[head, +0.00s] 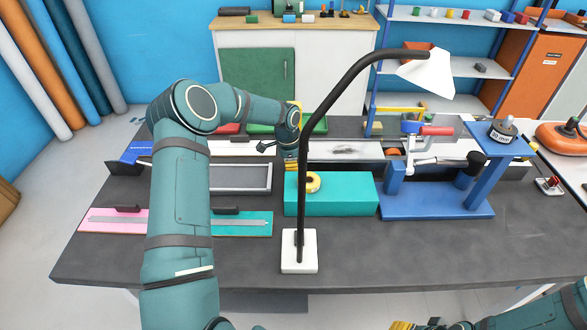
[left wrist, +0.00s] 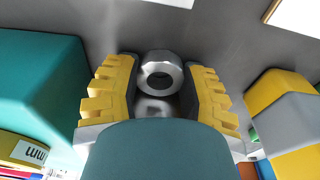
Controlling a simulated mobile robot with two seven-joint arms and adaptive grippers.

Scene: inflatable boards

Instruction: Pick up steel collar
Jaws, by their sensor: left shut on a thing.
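The steel collar (left wrist: 161,58) is a shiny grey ring with a round hole, between the yellow fingers in the left wrist view. My left gripper (left wrist: 159,76) is shut on it, one finger on each side. In the head view my left gripper (head: 291,166) points down behind the teal block, beside the lamp's stem; the collar is hidden there. Part of my right gripper (head: 408,325) shows at the bottom edge of the head view, mostly cut off, so its fingers cannot be judged.
A black desk lamp (head: 299,252) with a white base stands in front. A teal block (head: 340,195) carries a yellow ring (head: 313,183). A blue stand (head: 437,205) is to the right. A grey tray (head: 240,178) lies left.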

